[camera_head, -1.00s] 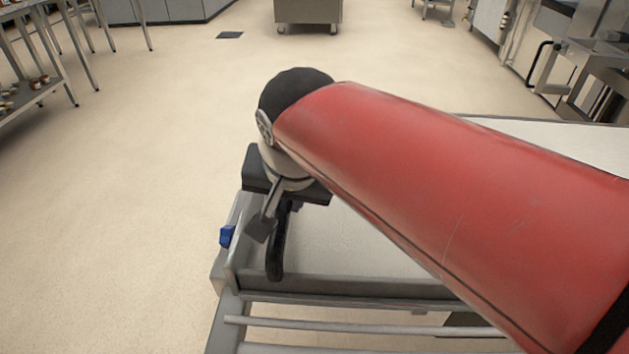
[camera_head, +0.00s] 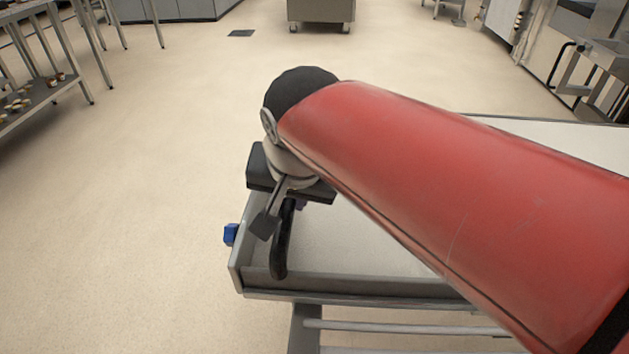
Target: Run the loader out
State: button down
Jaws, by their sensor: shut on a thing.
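The loader (camera_head: 370,284) is a shallow metal-edged bed with a pale flat surface. It lies under my red arm, which hides much of its middle. A black curved handle (camera_head: 280,262) stands at its near left corner. My gripper (camera_head: 280,216) is shut on this handle; one dark finger shows on the left, and the other is mostly hidden. A small blue part (camera_head: 230,234) sits on the loader's left edge. The loader's left end overhangs the metal stand (camera_head: 304,330) below it.
Open floor (camera_head: 150,220) lies left of the loader. A metal rack (camera_head: 45,90) with small items stands at the far left. A wheeled steel cabinet (camera_head: 321,12) is at the back. Steel equipment (camera_head: 595,75) stands at the right.

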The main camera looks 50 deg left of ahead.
jog(key=shift+s+a+r, duration=0.15)
jog(key=shift+s, duration=0.15)
jog(key=c, duration=1.3)
grip_release()
jog(key=shift+a, duration=0.1)
jog(key=shift+o, duration=0.2)
jog(key=v, duration=0.7)
jog(key=shift+d+r, duration=0.25)
